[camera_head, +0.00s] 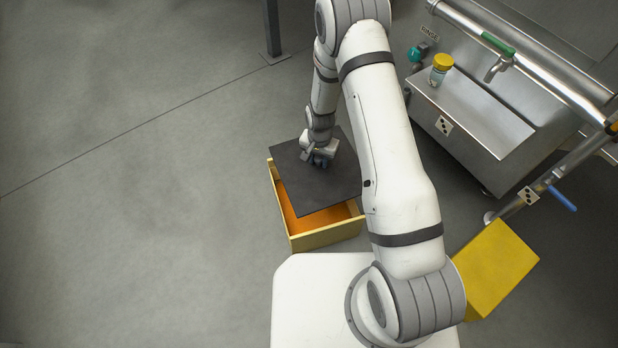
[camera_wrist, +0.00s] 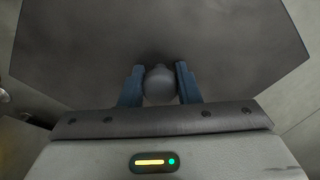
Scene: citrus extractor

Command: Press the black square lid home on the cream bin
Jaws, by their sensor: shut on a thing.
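The black square lid (camera_head: 312,190) is over the cream bin (camera_head: 328,237) in the head view. It sits skewed to the bin's rim and leaves the bin's left and front inside showing, orange in colour. My gripper (camera_head: 322,160) is above the lid, shut on its round grey knob (camera_wrist: 159,84). In the wrist view the blue fingers of my gripper (camera_wrist: 160,88) stand on both sides of the knob, and the lid (camera_wrist: 160,35) fills most of the picture. Whether the lid touches the rim at the back is hidden.
A yellow box (camera_head: 497,268) stands on the floor at the right. A steel machine (camera_head: 480,105) with a ledge, a yellow-capped jar (camera_head: 440,69) and pipes stands at the upper right. A dark post (camera_head: 272,30) stands at the top. The floor on the left is clear.

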